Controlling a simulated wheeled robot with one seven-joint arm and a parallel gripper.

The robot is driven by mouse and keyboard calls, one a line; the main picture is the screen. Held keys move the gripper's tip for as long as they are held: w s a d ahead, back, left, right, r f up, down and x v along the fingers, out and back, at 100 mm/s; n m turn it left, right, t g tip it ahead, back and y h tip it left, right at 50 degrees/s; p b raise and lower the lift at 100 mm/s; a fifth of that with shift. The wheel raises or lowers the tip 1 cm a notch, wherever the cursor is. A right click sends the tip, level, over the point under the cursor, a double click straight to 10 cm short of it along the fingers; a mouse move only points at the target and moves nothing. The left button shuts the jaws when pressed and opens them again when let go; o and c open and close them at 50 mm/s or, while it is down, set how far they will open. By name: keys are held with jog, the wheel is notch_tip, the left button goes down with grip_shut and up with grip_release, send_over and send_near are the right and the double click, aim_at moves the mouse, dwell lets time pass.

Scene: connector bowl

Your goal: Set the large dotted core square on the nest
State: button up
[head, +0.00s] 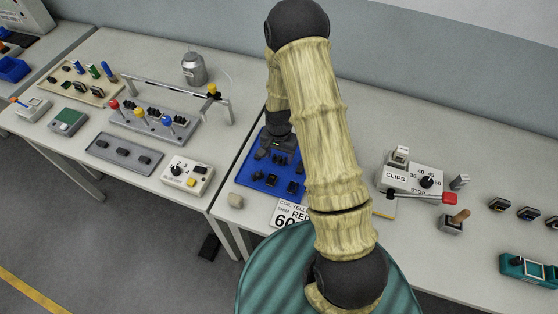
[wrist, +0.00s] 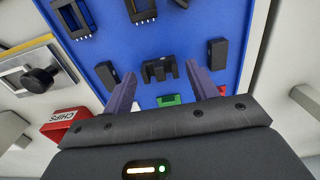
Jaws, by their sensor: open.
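My gripper (wrist: 160,69) is open above the blue tray (wrist: 225,25), its two fingers apart. A black E-shaped core (wrist: 158,72) shows between the fingertips; I cannot tell its height below them. Other black cores with slots stand at the top of the wrist view, one at the left (wrist: 72,18) and one in the middle (wrist: 141,10). No dots can be made out on any core, so I cannot tell which is the large dotted one. In the head view my arm covers part of the blue tray (head: 240,178). I cannot identify the nest with certainty.
Plain black blocks stand left (wrist: 107,75) and right (wrist: 217,53) of the middle core. A red box marked CHIPS (wrist: 62,122) is beside the tray. The clips station (head: 408,177) with a red-handled lever (head: 449,198) stands right of my arm. A text card (head: 288,213) is at the front.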

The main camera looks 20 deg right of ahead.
aim_at(279, 158)
jog(key=c, duration=0.9)
jog(key=shift+r+p, duration=1.8)
jog(key=shift+r, duration=0.8)
jog(key=shift+a+f, duration=0.1)
jog(key=shift+f, duration=0.05)
